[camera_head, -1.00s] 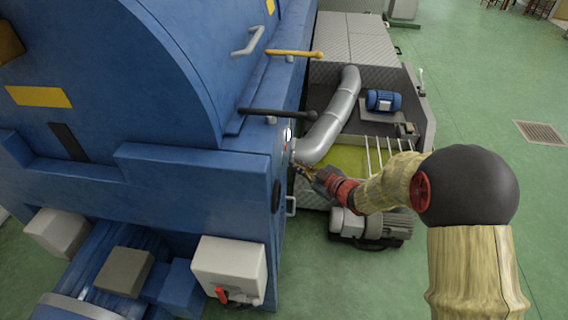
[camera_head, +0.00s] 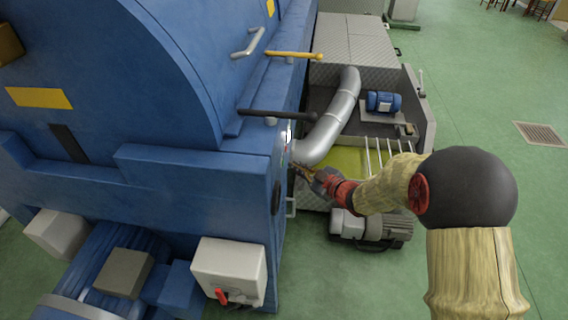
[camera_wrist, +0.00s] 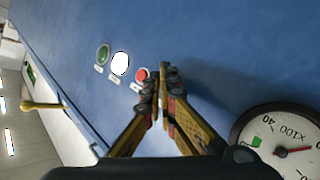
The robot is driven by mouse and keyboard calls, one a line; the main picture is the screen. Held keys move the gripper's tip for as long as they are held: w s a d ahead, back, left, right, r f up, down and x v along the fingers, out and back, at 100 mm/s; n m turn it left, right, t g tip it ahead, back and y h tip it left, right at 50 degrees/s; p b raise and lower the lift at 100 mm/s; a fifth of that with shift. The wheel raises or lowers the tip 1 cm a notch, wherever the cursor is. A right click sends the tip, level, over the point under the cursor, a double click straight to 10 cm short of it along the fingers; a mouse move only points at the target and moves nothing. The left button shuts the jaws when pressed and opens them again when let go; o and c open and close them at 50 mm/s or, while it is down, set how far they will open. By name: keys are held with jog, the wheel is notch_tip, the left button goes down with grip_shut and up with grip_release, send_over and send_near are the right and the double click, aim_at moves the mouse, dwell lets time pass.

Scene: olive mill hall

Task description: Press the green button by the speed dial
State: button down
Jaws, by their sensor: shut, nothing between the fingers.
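The green button (camera_wrist: 103,54) shows in the wrist view, at the upper left end of a row on the blue machine panel. A white round lamp or button (camera_wrist: 120,63) and a red button (camera_wrist: 140,75) follow it toward my gripper. The speed dial (camera_wrist: 285,142), a round gauge with a red needle, is at the lower right. My gripper (camera_wrist: 162,76) is shut and empty, with its tips beside the red button and apart from the green one. In the head view my gripper (camera_head: 298,167) is close to the machine's side; the green button cannot be made out there.
The blue machine (camera_head: 195,170) fills the left. A black lever (camera_head: 275,113) and a yellow lever (camera_head: 293,54) stick out above the panel. A silver pipe (camera_head: 330,120) and a grey motor (camera_head: 372,228) lie beyond my gripper.

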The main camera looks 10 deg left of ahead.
jog(key=shift+a, duration=0.1)
dwell(0.5)
jog(key=shift+a, duration=0.3)
jog(key=shift+a, duration=0.4)
dwell(0.6)
jog(key=shift+d, duration=0.8)
jog(key=shift+s+d+p, duration=0.1)
jog(key=shift+d+p, duration=0.6)
jog(key=shift+d, duration=1.8)
